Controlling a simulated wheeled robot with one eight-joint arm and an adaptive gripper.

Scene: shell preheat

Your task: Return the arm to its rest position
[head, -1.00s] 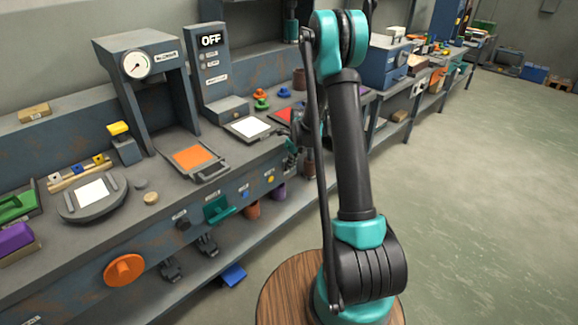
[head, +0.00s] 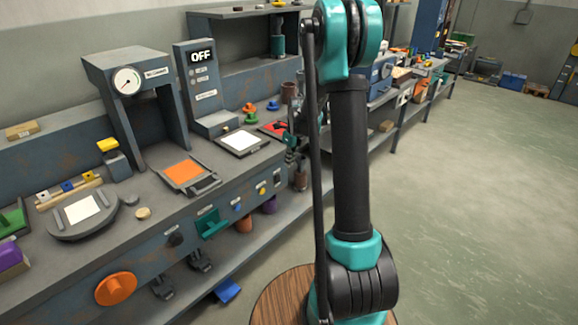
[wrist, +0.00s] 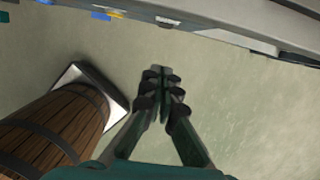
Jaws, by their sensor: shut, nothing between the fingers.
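My gripper (wrist: 162,76) is shut and empty in the wrist view, its two dark fingers together above the bare floor. In the head view, my arm stands upright in front of the bench, with the elbow cut off by the top edge. The end of the arm hangs beyond it at the bench's front edge, near the red pad.
The bench (head: 150,215) runs along the left with a gauge press (head: 128,82), an orange plate (head: 185,171), a white pad (head: 243,141) and a control box reading OFF (head: 202,75). An orange knob (head: 115,289) juts from its front. Open floor (head: 460,220) lies right.

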